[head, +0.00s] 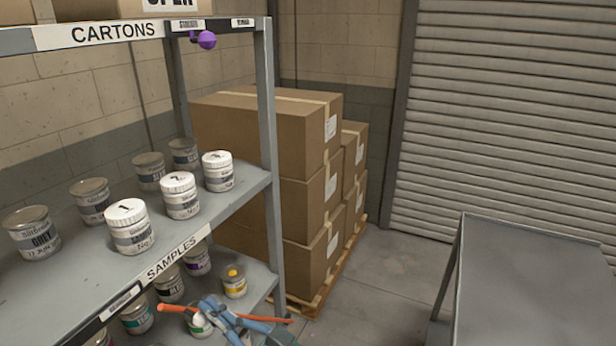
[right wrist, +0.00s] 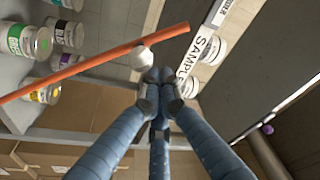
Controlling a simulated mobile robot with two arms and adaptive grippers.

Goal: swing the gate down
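The gate appears to be an orange bar (head: 263,318) at the lower shelf, lying nearly level in front of the jars. In the right wrist view the orange bar (right wrist: 85,65) runs slantwise, with a pale round knob (right wrist: 142,57) against it. My right gripper (head: 212,306) is at the bar, partly covering it. In the wrist view its blue fingers (right wrist: 158,82) come together at their tips, just short of the knob. I see nothing clearly held between them. My left gripper is not in view.
Several jars stand on the rack's SAMPLES shelf (head: 75,272) and on the shelf below. A purple ball (head: 207,40) hangs at the top shelf. Stacked cartons (head: 265,140) stand behind the rack. A grey table (head: 530,280) is at the right; floor shows between.

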